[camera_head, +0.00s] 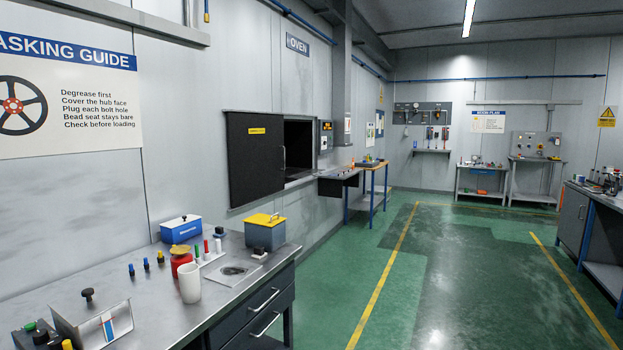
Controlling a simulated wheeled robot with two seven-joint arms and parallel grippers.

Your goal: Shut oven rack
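The oven is set in the left wall under a sign reading OVEN (297,45). Its dark door (255,165) has a yellow label and a vertical handle at its right edge. The door stands to the left of a dark opening (299,135), so the oven is at least partly open. A light ledge (299,174) shows at the bottom of the opening. I cannot clearly make out a rack inside; the interior is dark and partly hidden by the door. Neither of my grippers is in view.
A metal workbench (215,300) with drawers fills the lower left, holding a red jar (181,262), a white cup (190,283) and a yellow-lidded box (265,233). A side table (367,190) stands beyond the oven. The green floor (440,270) between yellow lines is clear.

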